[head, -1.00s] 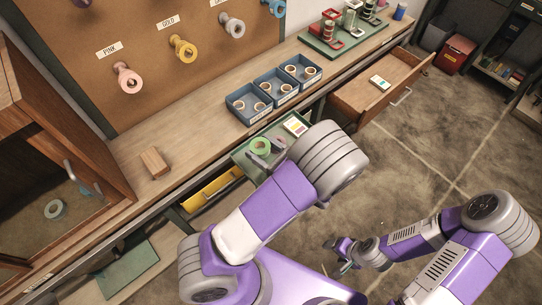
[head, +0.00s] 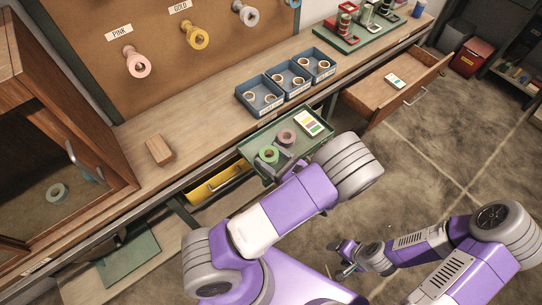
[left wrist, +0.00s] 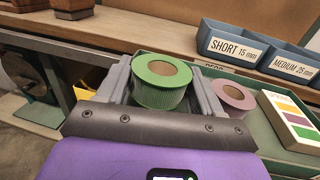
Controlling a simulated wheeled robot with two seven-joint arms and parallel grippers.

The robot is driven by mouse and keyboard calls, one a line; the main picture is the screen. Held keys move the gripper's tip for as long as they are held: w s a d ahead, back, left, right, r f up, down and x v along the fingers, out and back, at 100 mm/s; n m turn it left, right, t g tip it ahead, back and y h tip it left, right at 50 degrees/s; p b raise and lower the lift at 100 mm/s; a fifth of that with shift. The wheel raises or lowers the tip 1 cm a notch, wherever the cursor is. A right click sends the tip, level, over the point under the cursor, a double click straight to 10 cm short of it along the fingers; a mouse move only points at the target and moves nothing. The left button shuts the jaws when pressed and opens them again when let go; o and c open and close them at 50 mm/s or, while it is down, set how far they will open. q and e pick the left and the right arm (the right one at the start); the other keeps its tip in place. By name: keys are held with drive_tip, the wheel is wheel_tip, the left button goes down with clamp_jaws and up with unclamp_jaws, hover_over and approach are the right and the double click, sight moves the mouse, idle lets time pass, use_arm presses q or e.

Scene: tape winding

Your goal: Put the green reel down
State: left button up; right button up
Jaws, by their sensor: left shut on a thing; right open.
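The green reel (head: 268,155) is a short roll of tape with a brown core. It stands with its hole facing up between the fingers of my left gripper (left wrist: 162,84), which is shut on it; the reel also shows large in the left wrist view (left wrist: 160,88). The reel is over the left end of the green tray (head: 262,139); I cannot tell whether its underside touches the tray. A dusty-pink reel (head: 287,136) lies close beside it to the right. My right gripper (head: 345,250) is open and empty, low over the floor.
A card with coloured stripes (head: 309,122) lies at the tray's right end. Blue labelled bins (head: 262,103) with small rings stand on the bench behind. A wooden block (head: 159,150) sits on the bench.

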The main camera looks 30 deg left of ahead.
use_arm(q)
drive_tip(key=shift+f, duration=0.5)
drive_tip(key=o, duration=1.1)
drive_tip(key=shift+f, duration=0.1)
drive_tip(key=shift+s, duration=0.1)
drive_tip(key=shift+r, duration=0.45)
drive_tip(key=v, duration=0.4)
drive_tip(key=p+v, duration=0.1)
drive_tip(key=v, duration=0.3)
drive_tip(key=p+v, duration=0.1)
drive_tip(key=v, duration=0.3)
drive_tip(key=shift+r, duration=0.35)
